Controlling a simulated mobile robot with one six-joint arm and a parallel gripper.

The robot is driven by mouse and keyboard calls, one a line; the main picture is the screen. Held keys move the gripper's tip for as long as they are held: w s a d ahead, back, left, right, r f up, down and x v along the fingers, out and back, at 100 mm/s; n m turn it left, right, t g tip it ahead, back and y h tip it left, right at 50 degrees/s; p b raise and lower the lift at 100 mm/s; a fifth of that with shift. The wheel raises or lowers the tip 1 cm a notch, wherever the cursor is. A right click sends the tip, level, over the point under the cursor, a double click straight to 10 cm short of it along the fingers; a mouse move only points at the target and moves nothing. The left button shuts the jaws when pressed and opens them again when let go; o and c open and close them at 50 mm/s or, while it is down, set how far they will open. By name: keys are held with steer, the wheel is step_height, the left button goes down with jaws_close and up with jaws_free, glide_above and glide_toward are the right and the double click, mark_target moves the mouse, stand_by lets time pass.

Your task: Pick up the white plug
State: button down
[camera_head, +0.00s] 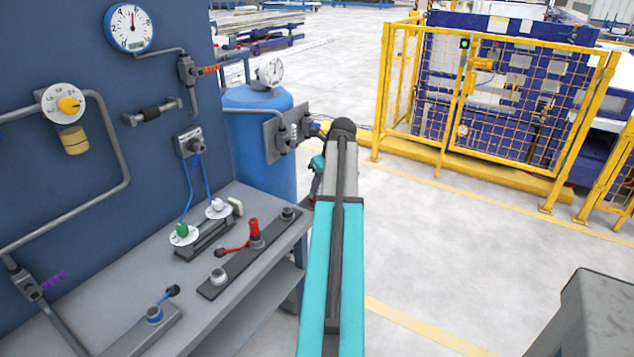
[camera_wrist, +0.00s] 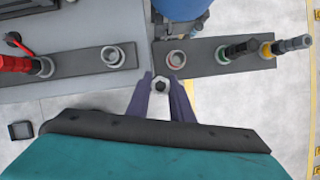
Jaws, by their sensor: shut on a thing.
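My gripper (camera_wrist: 162,92) shows in the wrist view with its two dark purple fingers close together. They are shut on a small pale hexagonal piece with a dark centre, the white plug (camera_wrist: 160,85), seen end-on.
A blue tank (camera_head: 262,165) with a side panel stands beside the grey bench (camera_head: 75,282). A red plug (camera_head: 255,232) stands in the bench strip. A green knob (camera_head: 182,230) and a white knob (camera_head: 217,205) are behind it. A yellow fence (camera_head: 500,120) is at right; the floor between is clear.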

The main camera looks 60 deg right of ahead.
steer(key=s+a+b, duration=0.1)
steer(key=s+a, duration=0.5)
steer(key=shift+a+r, duration=0.2)
steer(key=shift+r, duration=0.2)
steer(key=shift+r, duration=0.1)
stand_by(0.5)
step_height(320, 180, up, 8)
steer(key=p, duration=0.7)
stand_by(0.6)
steer(key=shift+s, duration=0.1)
